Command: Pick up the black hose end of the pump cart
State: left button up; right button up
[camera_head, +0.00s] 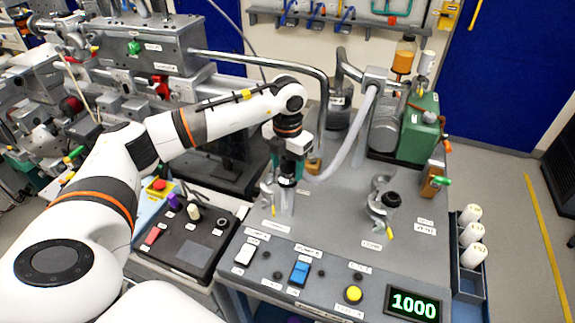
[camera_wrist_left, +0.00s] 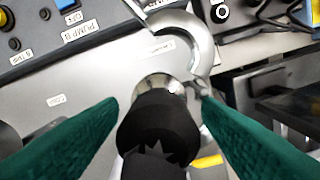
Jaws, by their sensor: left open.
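The black hose end (camera_wrist_left: 158,125) of the pump cart lies between the green fingers of my left gripper (camera_wrist_left: 160,112) in the left wrist view, with gaps at its upper part on both sides. My left gripper (camera_head: 287,176) is open over the left side of the grey cart top (camera_head: 335,222) in the head view. There the fingers and wrist partly hide the black hose end (camera_head: 286,181). A silver clamp (camera_wrist_left: 190,35) curves beside the hose end. The pale flexible hose (camera_head: 347,143) runs down towards the gripper from the pump. My right gripper is not in view.
A second silver clamp (camera_head: 381,207) with a black knob stands to the right on the cart. A green pump (camera_head: 419,128) is at the back right. Switches, a yellow button (camera_head: 353,294) and a display (camera_head: 412,303) reading 1000 line the front. A black control box (camera_head: 187,236) is left.

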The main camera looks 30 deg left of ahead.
aim_at(287, 159)
pick_arm(q)
jog(key=c, duration=1.2)
jog(key=shift+o, duration=0.2)
notch_tip(287, 159, up, 9)
jog(key=b, duration=0.2)
jog(key=shift+d+r+b, duration=0.1)
jog(key=shift+b, duration=0.25)
jog(key=shift+r, duration=0.45)
